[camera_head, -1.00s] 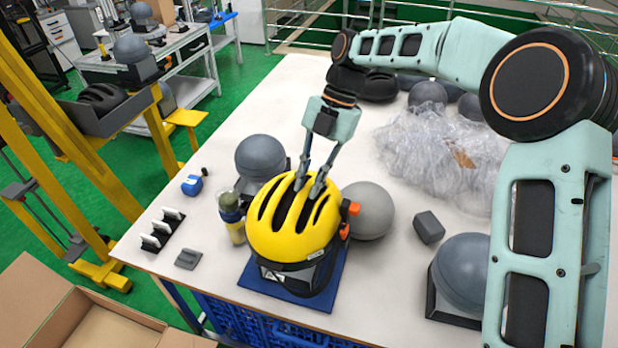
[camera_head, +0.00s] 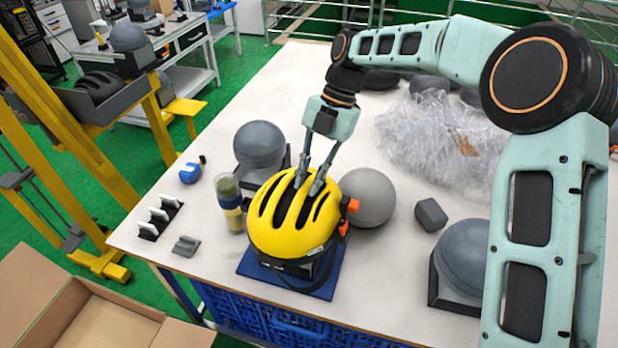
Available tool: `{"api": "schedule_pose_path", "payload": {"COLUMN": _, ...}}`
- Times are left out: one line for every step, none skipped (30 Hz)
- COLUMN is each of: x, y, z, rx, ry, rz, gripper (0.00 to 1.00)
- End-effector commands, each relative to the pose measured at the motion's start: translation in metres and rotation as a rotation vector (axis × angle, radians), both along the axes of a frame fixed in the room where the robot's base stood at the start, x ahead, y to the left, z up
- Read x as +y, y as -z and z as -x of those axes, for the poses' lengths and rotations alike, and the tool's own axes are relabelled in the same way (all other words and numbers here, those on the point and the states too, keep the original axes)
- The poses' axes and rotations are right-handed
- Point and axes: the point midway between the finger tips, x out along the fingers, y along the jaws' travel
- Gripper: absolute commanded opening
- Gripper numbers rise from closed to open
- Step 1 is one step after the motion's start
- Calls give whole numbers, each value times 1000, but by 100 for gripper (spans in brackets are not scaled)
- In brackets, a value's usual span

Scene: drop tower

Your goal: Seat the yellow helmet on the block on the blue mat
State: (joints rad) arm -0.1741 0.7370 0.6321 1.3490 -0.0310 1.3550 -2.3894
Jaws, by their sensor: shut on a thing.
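The yellow helmet (camera_head: 276,229) with dark vent slots is over the block on the blue mat (camera_head: 322,287), near the front edge of the white table. The helmet covers most of the block, and only a dark lower part (camera_head: 327,262) shows beneath its rim. I cannot tell whether the helmet rests fully on it. My gripper (camera_head: 307,183) reaches down from above, its fingers at the top vents, shut on the helmet. An orange piece shows at the helmet's right side.
A grey ball (camera_head: 368,197) sits close right of the helmet. A grey headform (camera_head: 260,146) stands behind it and another (camera_head: 465,257) at right. A jar (camera_head: 229,203) stands close left. Crumpled clear plastic (camera_head: 437,135) lies at the back right. An open cardboard box (camera_head: 45,290) is at lower left.

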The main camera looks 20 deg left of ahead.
Motion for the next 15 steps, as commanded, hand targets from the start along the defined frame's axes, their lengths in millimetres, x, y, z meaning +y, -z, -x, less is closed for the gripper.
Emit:
{"api": "schedule_pose_path", "payload": {"x": 1, "y": -1, "z": 0, "rx": 0, "ry": -1, "rz": -1, "gripper": 0}}
{"api": "schedule_pose_path", "payload": {"x": 2, "y": -2, "z": 0, "rx": 0, "ry": -1, "rz": -1, "gripper": 0}}
{"api": "schedule_pose_path", "payload": {"x": 3, "y": -2, "z": 0, "rx": 0, "ry": -1, "rz": -1, "gripper": 0}}
{"api": "schedule_pose_path", "payload": {"x": 3, "y": -2, "z": 0, "rx": 1, "ry": -1, "rz": -1, "gripper": 0}}
{"api": "schedule_pose_path", "payload": {"x": 4, "y": -2, "z": 0, "rx": 1, "ry": -1, "rz": -1, "gripper": 0}}
{"api": "schedule_pose_path", "payload": {"x": 4, "y": -2, "z": 0, "rx": 1, "ry": 0, "rz": -1, "gripper": 0}}
{"api": "schedule_pose_path", "payload": {"x": 5, "y": -2, "z": 0, "rx": 1, "ry": 0, "rz": -1, "gripper": 0}}
{"api": "schedule_pose_path", "payload": {"x": 5, "y": -2, "z": 0, "rx": 1, "ry": 0, "rz": -1, "gripper": 0}}
{"api": "schedule_pose_path", "payload": {"x": 5, "y": -2, "z": 0, "rx": 1, "ry": 0, "rz": -1, "gripper": 0}}
{"api": "schedule_pose_path", "payload": {"x": 5, "y": -2, "z": 0, "rx": 0, "ry": 0, "rz": -1, "gripper": 0}}
{"api": "schedule_pose_path", "payload": {"x": 5, "y": -2, "z": 0, "rx": 0, "ry": 0, "rz": -1, "gripper": 0}}
{"api": "schedule_pose_path", "payload": {"x": 5, "y": -2, "z": 0, "rx": 0, "ry": 0, "rz": -1, "gripper": 0}}
{"api": "schedule_pose_path", "payload": {"x": 5, "y": -2, "z": 0, "rx": 0, "ry": -1, "rz": -1, "gripper": 0}}
{"api": "schedule_pose_path", "payload": {"x": 5, "y": -2, "z": 0, "rx": 0, "ry": -1, "rz": -1, "gripper": 0}}
{"api": "schedule_pose_path", "payload": {"x": 5, "y": -2, "z": 0, "rx": 0, "ry": -1, "rz": -1, "gripper": 0}}
